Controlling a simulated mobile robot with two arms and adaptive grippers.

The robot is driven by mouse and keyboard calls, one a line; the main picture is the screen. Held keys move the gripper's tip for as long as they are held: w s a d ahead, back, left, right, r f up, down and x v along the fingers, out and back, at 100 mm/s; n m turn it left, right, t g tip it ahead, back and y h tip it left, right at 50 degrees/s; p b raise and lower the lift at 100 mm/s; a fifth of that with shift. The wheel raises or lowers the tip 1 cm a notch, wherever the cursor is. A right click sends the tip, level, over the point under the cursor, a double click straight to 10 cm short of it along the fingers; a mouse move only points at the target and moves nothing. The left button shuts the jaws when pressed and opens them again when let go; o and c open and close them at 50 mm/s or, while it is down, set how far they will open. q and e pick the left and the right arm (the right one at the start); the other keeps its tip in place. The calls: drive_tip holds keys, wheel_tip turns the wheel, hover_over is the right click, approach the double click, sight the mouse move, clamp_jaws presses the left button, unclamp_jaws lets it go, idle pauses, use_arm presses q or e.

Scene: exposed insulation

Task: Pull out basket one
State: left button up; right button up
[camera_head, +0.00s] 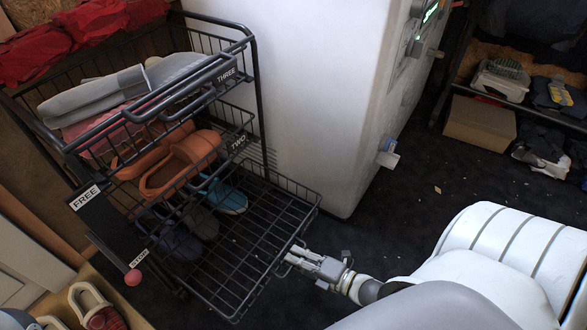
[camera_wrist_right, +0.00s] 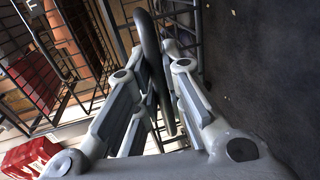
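A black wire rack on the left holds stacked baskets; two carry the labels THREE (camera_head: 226,75) and TWO (camera_head: 238,142). The bottom basket (camera_head: 262,245), whose label I cannot see, stands far out past the ones above, and its front part is empty. I take it for basket one. My right gripper (camera_head: 297,259) is at its front right edge. In the right wrist view, its fingers (camera_wrist_right: 160,85) lie on both sides of a dark curved handle bar (camera_wrist_right: 145,28) and appear shut on it. My left gripper is not in view.
Blue and dark shoes (camera_head: 225,196) sit at the bottom basket's back, orange shoes (camera_head: 180,165) above. A tall white appliance (camera_head: 310,100) stands close behind the rack. A lever hangs at the rack's front left. Dark floor (camera_head: 400,215) is clear to the right; a cardboard box (camera_head: 480,122) lies beyond.

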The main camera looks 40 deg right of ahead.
drive_tip(key=o, duration=0.4)
drive_tip(key=shift+c, duration=0.2)
drive_tip(key=v, duration=1.2)
drive_tip(key=shift+a, duration=0.1)
